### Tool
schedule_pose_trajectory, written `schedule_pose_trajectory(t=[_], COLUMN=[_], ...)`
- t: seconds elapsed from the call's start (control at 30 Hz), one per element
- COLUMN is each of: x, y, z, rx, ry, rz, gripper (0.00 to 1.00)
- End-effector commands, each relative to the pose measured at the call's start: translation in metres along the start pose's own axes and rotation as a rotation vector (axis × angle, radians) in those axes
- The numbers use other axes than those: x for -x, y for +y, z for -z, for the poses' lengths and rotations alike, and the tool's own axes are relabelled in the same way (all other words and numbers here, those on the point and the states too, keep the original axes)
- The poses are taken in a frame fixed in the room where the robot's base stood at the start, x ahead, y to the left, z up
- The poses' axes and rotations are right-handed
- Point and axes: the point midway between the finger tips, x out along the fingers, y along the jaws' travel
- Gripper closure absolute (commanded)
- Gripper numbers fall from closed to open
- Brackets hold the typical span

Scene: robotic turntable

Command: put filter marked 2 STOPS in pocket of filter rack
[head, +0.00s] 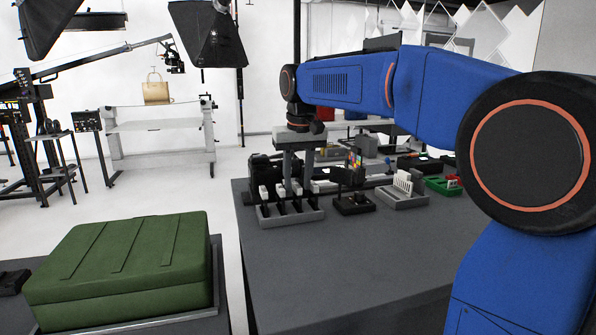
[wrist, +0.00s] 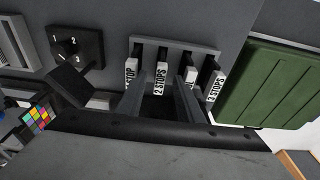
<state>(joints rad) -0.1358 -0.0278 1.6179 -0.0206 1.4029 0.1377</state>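The filter marked 2 STOPS (wrist: 161,79) stands in a grey slotted stand (wrist: 176,44) among several dark filters with white labels. The stand also shows in the head view (head: 290,217). My gripper (wrist: 158,103) is open, its two fingers apart on either side of the 2 STOPS filter in the wrist view, with a gap visible to it; contact does not show. In the head view my gripper (head: 291,180) points down above the stand. A grey piece with white upright slats (head: 402,189) stands further right; I cannot tell whether it is the filter rack.
A black block marked 1, 2, 3 (wrist: 75,46) stands beside the stand; it also shows in the head view (head: 353,204). A green case (head: 130,262) lies on a separate surface at the left. The dark table front (head: 340,265) is clear.

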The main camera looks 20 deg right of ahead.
Motion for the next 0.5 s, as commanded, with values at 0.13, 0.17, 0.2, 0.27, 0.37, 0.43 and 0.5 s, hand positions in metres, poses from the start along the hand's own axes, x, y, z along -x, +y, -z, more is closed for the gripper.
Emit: schedule_pose_trajectory(t=[0.13,0.17,0.2,0.27,0.37,0.43,0.5], x=[0.011,0.015,0.021,0.032,0.052,0.066,0.080], y=[0.000,0.000,0.000,0.000,0.000,0.000,0.000], z=[0.001,0.001,0.001,0.000,0.001,0.001,0.001], rx=[0.000,0.000,0.000,0.000,0.000,0.000,0.000], ry=[0.002,0.002,0.003,0.003,0.003,0.003,0.003], rz=[0.000,0.000,0.000,0.000,0.001,0.000,0.000], gripper=[0.67,0.67,0.67,0.67,0.67,0.67,0.67])
